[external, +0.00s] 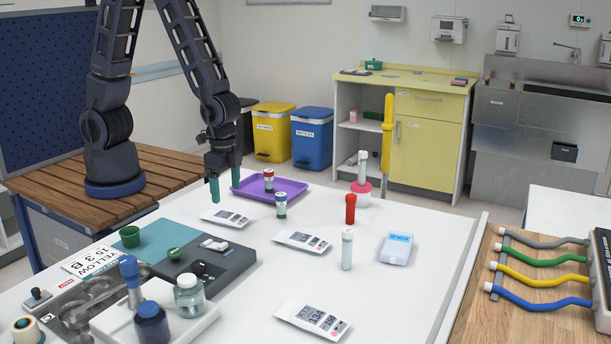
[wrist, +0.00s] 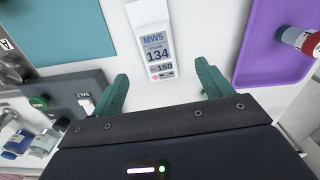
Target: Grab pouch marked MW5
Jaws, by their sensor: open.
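The pouch marked MW5 (wrist: 154,42) lies on the white table, its label facing up and readable in the wrist view. In the external view it appears to be the white pouch (external: 227,217) between the teal mat and the purple tray, its marking too small to read there. My gripper (external: 225,188) is open and empty above the table, close to this pouch. In the wrist view my gripper's two teal fingers (wrist: 161,78) are spread apart, and the pouch's lower end shows between and beyond them.
Two similar pouches lie nearer the camera, one mid-table (external: 302,242) and one in front (external: 312,319).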

